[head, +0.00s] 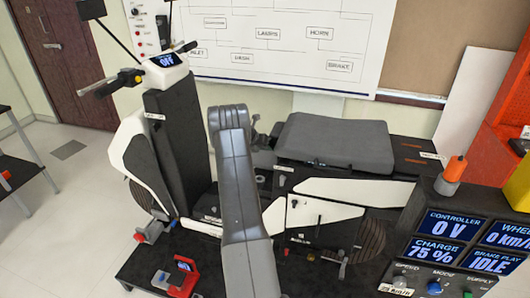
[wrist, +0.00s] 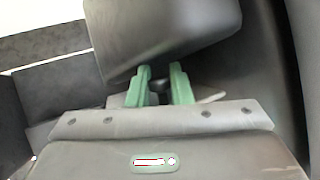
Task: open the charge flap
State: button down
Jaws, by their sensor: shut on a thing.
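My gripper (wrist: 160,84) shows in the wrist view as two green fingers, shut on a small dark part (wrist: 158,88) between them. That part is mostly hidden, and I cannot tell for sure whether it belongs to the charge flap. A large grey rounded block (wrist: 175,40) is just beyond the fingertips. In the head view my arm stands in front of the scooter rig and hides much of its middle, and the fingertips cannot be made out. The flap itself is not clearly identifiable there.
The grey seat (head: 335,140) is right of my arm, above white side panels (head: 325,212). The black front column (head: 178,135) with handlebar display (head: 165,61) is to the left. A console (head: 465,245) at lower right reads CHARGE 75 %. A red device (head: 183,280) sits on the dark base.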

jog(key=shift+w+d+f+n+g+y, duration=0.1)
jog(key=shift+w+n+g+y, duration=0.25)
jog(key=shift+w+g, duration=0.35)
jog(key=shift+w+d, duration=0.15)
jog(key=shift+w, duration=0.2)
dwell(0.4)
jog(key=c, duration=1.3)
grip_release()
jog(key=shift+f, duration=0.1)
jog(key=shift+c, duration=0.2)
jog(key=b+v, duration=0.3)
jog(key=v, duration=1)
jog(key=shift+w+r, duration=0.1)
jog(key=shift+r, duration=0.3)
